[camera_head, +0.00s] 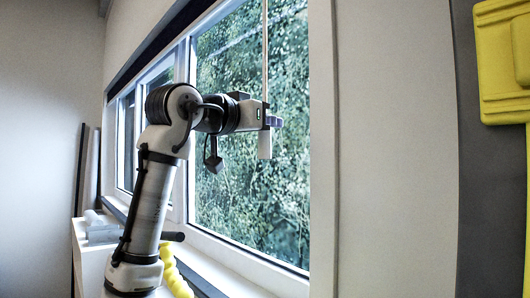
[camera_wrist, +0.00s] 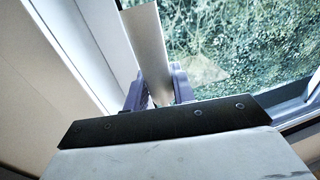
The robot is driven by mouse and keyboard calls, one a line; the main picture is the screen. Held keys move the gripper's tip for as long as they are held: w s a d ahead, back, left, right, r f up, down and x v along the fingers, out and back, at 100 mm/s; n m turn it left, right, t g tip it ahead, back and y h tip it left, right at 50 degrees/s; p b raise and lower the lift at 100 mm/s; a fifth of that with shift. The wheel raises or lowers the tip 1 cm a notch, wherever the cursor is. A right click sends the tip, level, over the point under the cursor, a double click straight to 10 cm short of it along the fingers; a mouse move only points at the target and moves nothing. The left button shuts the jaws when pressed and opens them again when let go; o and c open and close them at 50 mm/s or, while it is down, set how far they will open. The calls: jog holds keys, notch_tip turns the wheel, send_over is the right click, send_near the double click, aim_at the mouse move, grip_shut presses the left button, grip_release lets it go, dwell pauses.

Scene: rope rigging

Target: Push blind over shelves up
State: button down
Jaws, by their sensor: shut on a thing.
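My gripper (camera_head: 272,121) is raised in front of the window, its purple-grey fingers shut on a pale strip (camera_head: 265,145). The strip's lower end sticks out below the fingers, and a thin pale rod or cord (camera_head: 265,45) runs straight up from the grip out of the picture. In the wrist view the strip (camera_wrist: 148,42) stands as a flat white slat between the two fingers (camera_wrist: 160,88). A dark band (camera_head: 160,45) runs along the top of the window; I cannot tell whether it is the blind. No shelves can be made out.
The window (camera_head: 240,190) has white frames and green foliage behind it. Below it are a white sill (camera_head: 225,272) and a yellow coiled thing (camera_head: 175,277). A yellow object (camera_head: 504,60) hangs at the right.

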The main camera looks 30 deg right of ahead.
jog(key=shift+a+r, duration=0.1)
jog(key=shift+r, duration=1.8)
jog(key=c, duration=1.2)
grip_release()
jog(key=shift+f, duration=0.1)
jog(key=shift+s+a+f+b, duration=0.1)
jog(key=shift+s+a+b, duration=0.05)
jog(key=shift+a+b, duration=0.15)
jog(key=b+v, duration=0.4)
jog(key=v, duration=0.9)
